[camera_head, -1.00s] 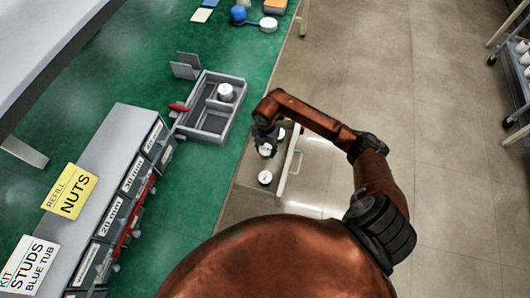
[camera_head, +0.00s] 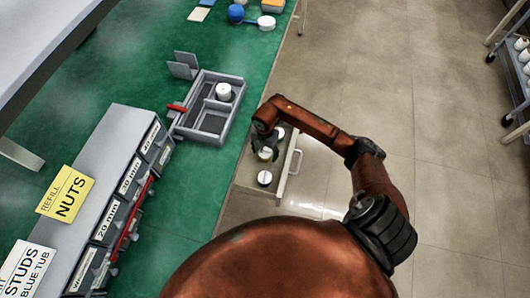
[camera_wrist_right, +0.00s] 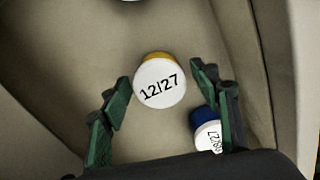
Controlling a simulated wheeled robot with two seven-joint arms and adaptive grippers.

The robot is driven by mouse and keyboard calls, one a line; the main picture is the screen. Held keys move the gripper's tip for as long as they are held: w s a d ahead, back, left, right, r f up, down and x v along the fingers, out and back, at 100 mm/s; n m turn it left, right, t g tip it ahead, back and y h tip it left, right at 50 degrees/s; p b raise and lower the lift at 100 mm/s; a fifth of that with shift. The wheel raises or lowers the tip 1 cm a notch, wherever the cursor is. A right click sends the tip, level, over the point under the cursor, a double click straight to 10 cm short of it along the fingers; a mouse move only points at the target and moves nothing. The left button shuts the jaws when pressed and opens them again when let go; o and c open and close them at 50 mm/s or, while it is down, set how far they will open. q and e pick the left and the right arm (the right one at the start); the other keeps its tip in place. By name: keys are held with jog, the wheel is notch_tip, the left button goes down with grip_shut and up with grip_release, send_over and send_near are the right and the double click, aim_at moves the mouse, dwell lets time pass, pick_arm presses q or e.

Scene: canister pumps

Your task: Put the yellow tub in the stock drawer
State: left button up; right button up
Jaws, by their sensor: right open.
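The yellow tub (camera_wrist_right: 160,82) stands in the open drawer (camera_wrist_right: 170,132), with its white lid marked 12/27 facing my wrist camera and a yellow edge showing behind the lid. It also shows in the head view (camera_head: 265,155), partly under my gripper. My right gripper (camera_wrist_right: 160,92) is open, with one green finger on each side of the tub and gaps visible between them and the lid. In the head view my right gripper (camera_head: 264,143) hangs over the drawer (camera_head: 285,183). My left gripper is not in view.
A blue tub with a white lid (camera_wrist_right: 208,133) stands close to the right finger. Another white-lidded tub (camera_head: 264,178) is nearer in the drawer. A grey divided tray (camera_head: 207,128) holding a white-lidded tub (camera_head: 224,91) sits on the green bench. Labelled bins (camera_head: 122,190) stand at left.

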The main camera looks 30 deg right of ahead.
aim_at(265, 152)
pick_arm(q)
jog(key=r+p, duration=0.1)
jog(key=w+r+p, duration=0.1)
jog(key=p, duration=0.1)
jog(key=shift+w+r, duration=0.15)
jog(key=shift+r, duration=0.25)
pick_arm(e)
notch_tip(265, 152, up, 12)
jog(key=shift+r, duration=0.15)
